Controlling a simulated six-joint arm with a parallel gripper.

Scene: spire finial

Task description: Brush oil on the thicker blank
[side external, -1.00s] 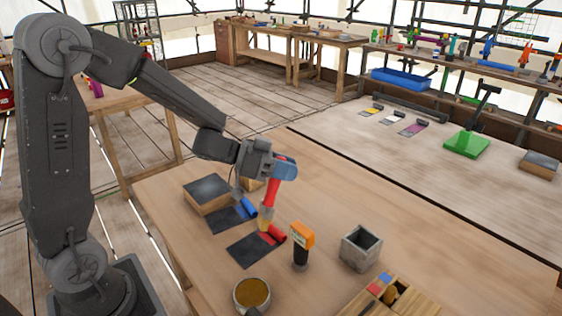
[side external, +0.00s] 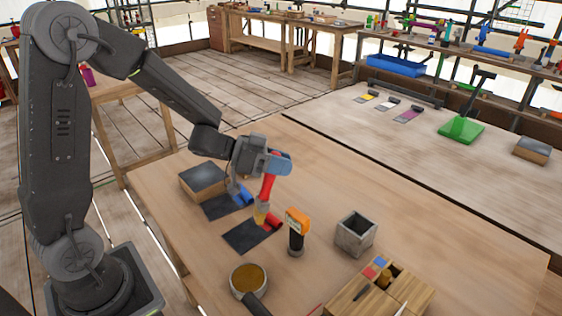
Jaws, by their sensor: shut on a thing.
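My gripper (side external: 275,164) is shut on a brush with a red handle (side external: 267,186), which hangs down with its tan bristles (side external: 261,213) low. The bristles are at the left end of a red cylindrical blank (side external: 272,222) on a dark mat (side external: 247,237); I cannot tell whether they touch it. A blue cylindrical blank (side external: 243,193) lies on another dark mat (side external: 218,208) just behind. Which blank is thicker is hard to tell at this size. A round pot of amber oil (side external: 248,279) stands near the front edge, with a dark handle.
An orange-and-black upright tool (side external: 297,230) stands close to the right of the red blank. A grey square cup (side external: 355,234) and a wooden box with coloured tiles (side external: 375,289) are further right. A dark-topped block (side external: 204,180) sits behind the mats. The table's right side is clear.

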